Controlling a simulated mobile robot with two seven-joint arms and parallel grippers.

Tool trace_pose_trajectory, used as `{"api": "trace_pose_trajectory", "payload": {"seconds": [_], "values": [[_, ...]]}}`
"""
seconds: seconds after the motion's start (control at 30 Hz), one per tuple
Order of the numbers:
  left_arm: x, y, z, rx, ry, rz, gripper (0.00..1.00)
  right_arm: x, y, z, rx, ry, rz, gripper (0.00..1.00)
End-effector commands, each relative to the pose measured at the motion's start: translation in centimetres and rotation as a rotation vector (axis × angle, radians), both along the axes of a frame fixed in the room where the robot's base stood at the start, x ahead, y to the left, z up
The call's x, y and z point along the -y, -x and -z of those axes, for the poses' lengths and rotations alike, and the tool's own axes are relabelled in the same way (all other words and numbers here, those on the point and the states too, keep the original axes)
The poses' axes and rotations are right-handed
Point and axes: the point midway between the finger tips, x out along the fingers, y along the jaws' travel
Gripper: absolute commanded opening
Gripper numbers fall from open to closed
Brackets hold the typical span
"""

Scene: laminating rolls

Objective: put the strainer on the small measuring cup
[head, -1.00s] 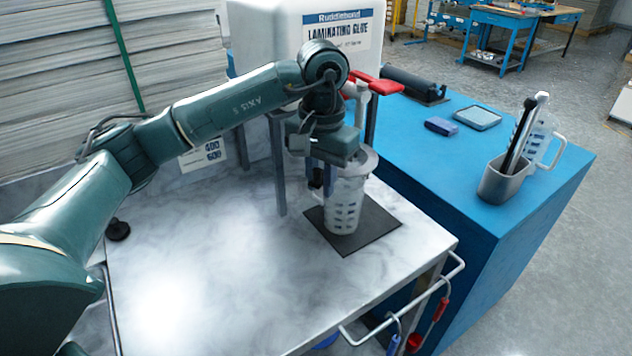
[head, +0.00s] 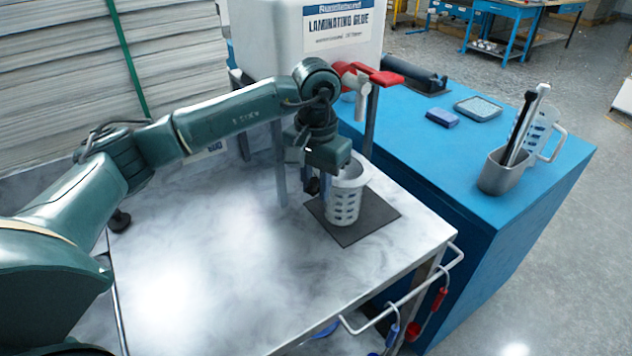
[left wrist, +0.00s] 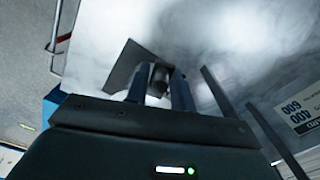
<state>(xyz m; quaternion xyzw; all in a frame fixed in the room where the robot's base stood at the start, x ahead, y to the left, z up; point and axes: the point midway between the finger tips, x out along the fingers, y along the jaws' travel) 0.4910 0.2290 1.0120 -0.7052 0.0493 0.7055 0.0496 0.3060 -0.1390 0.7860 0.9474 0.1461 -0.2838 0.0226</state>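The small measuring cup (head: 343,209), pale with rows of dark slot-like marks, stands upright on a dark square mat in the head view. The strainer (head: 359,172), with its wide pale rim, is at the cup's mouth; how far it is seated cannot be seen. My left gripper (head: 315,187) is just left of the cup, pointing down. In the left wrist view its fingers (left wrist: 159,80) close around a dark piece that appears to be the strainer's handle. The gripper body hides the cup's left upper side. My right gripper is not in view.
The dark mat (head: 376,211) lies on the marble-topped table (head: 230,250). A white glue tank (head: 300,55) with a red-handled tap (head: 385,77) stands behind. On the blue cabinet (head: 420,140) are a metal holder with tools (head: 500,178), a blue block (head: 442,118) and a pad (head: 478,109). The table's left is clear.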

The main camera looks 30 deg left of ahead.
Motion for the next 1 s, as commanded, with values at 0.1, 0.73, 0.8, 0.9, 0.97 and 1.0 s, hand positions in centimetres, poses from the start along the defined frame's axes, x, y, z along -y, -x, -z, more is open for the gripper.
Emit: {"api": "trace_pose_trajectory", "payload": {"seconds": [0.1, 0.73, 0.8, 0.9, 0.97, 1.0], "values": [[0.0, 0.0, -0.1, 0.001, 0.000, 0.000, 0.34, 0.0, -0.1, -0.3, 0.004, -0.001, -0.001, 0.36], [0.0, -0.1, -3.9, 0.008, 0.001, 0.001, 0.41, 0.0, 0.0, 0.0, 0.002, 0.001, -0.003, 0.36], [0.0, -0.1, -5.6, 0.008, 0.001, 0.001, 0.41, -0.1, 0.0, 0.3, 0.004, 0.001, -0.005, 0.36], [0.0, -0.1, -7.8, 0.007, 0.001, -0.001, 0.41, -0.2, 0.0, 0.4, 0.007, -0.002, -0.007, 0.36], [0.0, -0.1, -9.0, 0.006, 0.002, -0.001, 0.41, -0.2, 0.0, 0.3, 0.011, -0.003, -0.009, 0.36], [0.0, -0.1, -9.8, 0.006, 0.001, -0.001, 0.41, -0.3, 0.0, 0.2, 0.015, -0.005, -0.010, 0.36]]}}
